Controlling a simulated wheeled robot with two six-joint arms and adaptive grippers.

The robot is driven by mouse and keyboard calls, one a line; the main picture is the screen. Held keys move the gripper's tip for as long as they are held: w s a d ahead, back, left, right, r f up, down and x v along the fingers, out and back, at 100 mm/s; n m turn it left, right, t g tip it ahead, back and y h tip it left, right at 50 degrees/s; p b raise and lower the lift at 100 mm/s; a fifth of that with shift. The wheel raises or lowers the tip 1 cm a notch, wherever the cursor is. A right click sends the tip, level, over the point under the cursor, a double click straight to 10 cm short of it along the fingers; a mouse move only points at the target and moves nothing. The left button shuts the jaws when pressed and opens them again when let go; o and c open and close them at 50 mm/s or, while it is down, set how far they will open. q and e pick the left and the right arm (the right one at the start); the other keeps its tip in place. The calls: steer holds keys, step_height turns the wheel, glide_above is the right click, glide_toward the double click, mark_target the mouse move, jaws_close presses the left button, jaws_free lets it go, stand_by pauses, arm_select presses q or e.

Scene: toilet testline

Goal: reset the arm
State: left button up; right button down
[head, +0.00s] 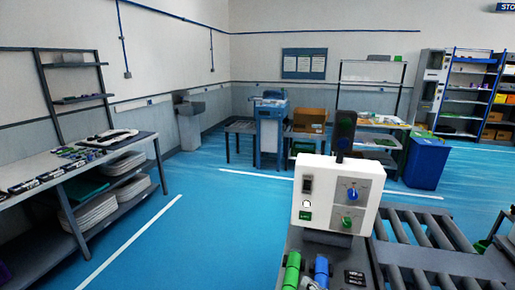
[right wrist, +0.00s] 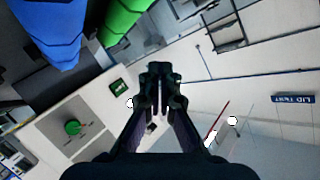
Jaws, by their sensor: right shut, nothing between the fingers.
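My right gripper (right wrist: 160,82) shows in the right wrist view as two dark fingers with their tips together and nothing between them. It touches nothing that I can see. In the head view I cannot clearly make out its fingers. A white control box (head: 337,193) with a black switch, a blue knob and a green knob stands ahead in the head view. The control box (right wrist: 62,125) lies left of the fingers in the right wrist view. My left gripper is not in view.
A green cylinder (head: 291,272) and a blue cylinder (head: 321,270) stand before the box. A roller conveyor (head: 425,240) is at right. A workbench (head: 85,160) with shelves stands at left. A blue bin (head: 427,162) is farther back. The blue floor (head: 215,225) between is clear.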

steer(key=s+f+g, duration=0.1)
steer(key=s+f, duration=0.1)
steer(key=s+a+f+n+g+h, duration=0.1)
steer(key=s+f, duration=0.1)
steer(key=shift+s+a+f+n+g, duration=0.1)
steer(key=shift+s+n+g, duration=0.05)
steer(key=shift+n+g, duration=0.2)
steer(key=s+d+f+m+g+h, duration=0.1)
steer(key=s+d+f+g+h, duration=0.3)
steer(key=s, duration=0.4)
steer(key=s+d+f+g+h, duration=0.1)
steer(key=s+d+g+h, duration=0.25)
steer(key=s+d, duration=0.4)
steer(key=s+d+f, duration=0.1)
steer(key=s+f, duration=0.2)
steer(key=f, duration=1.1)
steer(key=s+d+f, duration=0.1)
steer(key=s+f, duration=0.1)
steer(key=f, duration=1.2)
steer(key=s+f+g, duration=0.1)
steer(key=s+f, duration=1.2)
steer(key=s, duration=0.4)
steer(key=shift+d+f, duration=0.2)
steer(key=shift+f, duration=0.05)
